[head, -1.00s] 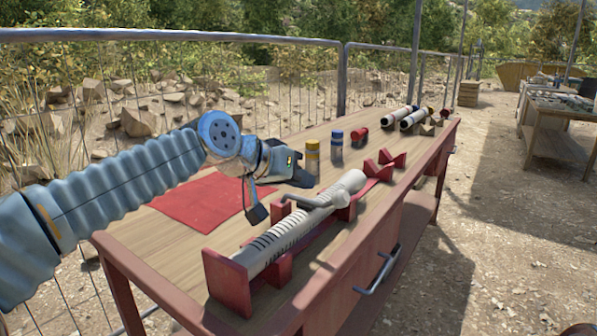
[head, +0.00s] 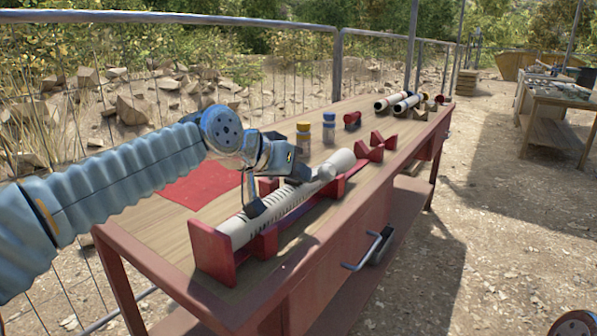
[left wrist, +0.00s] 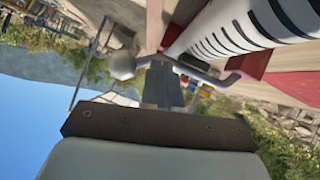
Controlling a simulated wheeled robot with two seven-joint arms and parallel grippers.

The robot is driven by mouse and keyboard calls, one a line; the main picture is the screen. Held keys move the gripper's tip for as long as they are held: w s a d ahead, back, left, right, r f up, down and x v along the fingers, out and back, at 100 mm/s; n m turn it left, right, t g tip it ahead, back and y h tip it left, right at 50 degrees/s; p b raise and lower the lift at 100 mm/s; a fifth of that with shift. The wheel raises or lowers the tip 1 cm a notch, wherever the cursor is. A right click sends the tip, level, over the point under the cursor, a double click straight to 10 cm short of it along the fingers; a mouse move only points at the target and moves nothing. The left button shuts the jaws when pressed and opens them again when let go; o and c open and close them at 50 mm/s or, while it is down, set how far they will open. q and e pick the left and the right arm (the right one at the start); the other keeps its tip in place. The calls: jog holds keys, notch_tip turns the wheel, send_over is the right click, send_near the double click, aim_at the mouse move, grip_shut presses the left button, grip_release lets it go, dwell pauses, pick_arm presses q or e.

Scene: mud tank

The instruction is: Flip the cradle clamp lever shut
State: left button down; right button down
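A pale slotted tube (head: 265,219) lies in a red cradle (head: 212,254) on the wooden table. The grey cradle clamp lever (head: 321,174) shows only partly at the tube's far half, beside my left gripper. In the left wrist view the lever (left wrist: 216,77) is a bent grey rod with a round knob at one end, lying across the view by the tube (left wrist: 235,28). My left gripper (head: 268,190) is over the tube. A grey finger (left wrist: 163,88) overlaps the lever in the wrist view; contact is unclear. The gap between its fingers cannot be judged. My right gripper is out of view.
A red mat (head: 200,187) lies behind the tube. A yellow-capped jar (head: 303,139), a blue-capped jar (head: 329,129) and a red part (head: 352,120) stand at the back. More pale tubes (head: 405,103) lie at the far end. A drawer handle (head: 369,252) juts from the front.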

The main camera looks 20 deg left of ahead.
pick_arm(q)
jog(key=shift+f, duration=0.15)
jog(key=s+a+r+p, duration=0.2)
jog(key=s+a+r, duration=0.1)
jog(key=s+r, duration=0.5)
jog(key=shift+s+a+r+p, duration=0.25)
jog(key=shift+a+r+p, duration=0.1)
jog(key=shift+r, duration=0.5)
